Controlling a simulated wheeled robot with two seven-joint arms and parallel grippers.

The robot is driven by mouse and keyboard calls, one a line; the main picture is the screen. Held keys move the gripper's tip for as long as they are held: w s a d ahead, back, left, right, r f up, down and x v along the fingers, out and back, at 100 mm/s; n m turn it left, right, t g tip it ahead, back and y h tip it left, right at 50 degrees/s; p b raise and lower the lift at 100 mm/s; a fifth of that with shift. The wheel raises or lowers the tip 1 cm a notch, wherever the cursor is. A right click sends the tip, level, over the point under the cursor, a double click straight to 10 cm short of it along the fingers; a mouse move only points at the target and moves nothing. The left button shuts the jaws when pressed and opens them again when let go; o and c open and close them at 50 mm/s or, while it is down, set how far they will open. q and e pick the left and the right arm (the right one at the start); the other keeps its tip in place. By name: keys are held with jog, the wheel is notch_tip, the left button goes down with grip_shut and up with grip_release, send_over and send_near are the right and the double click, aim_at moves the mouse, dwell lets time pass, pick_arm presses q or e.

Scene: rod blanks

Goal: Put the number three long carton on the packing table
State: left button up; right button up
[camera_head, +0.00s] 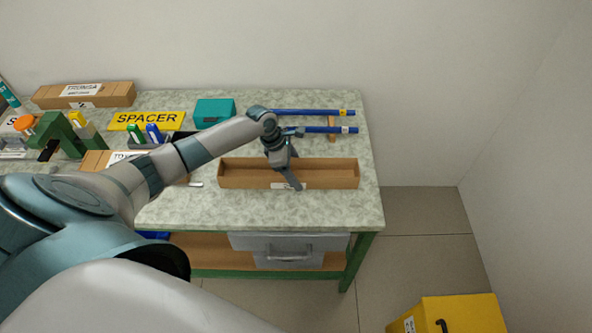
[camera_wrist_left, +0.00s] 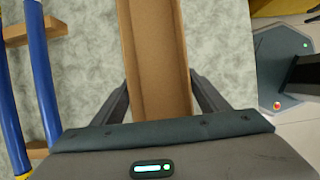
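A long, open brown carton (camera_head: 235,176) lies at the front right of the green-legged table (camera_head: 330,210). It is empty where I can see into it, and its white front label is partly covered, so I cannot read its number. My left gripper (camera_head: 289,178) points down over the carton's middle. My right gripper is not in view.
Two blue rods (camera_head: 315,129) lie on wooden supports behind the carton. A teal box (camera_head: 214,112), a yellow SPACER sign (camera_head: 147,121), a carton marked 2 (camera_head: 90,95) and a partly hidden carton (camera_head: 95,160) are farther left. A yellow box (camera_head: 460,315) stands on the floor.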

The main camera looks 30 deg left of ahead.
pick_arm(q)
jog(key=shift+o, duration=0.9)
jog(key=b+v, duration=0.2)
jog(key=v, duration=1)
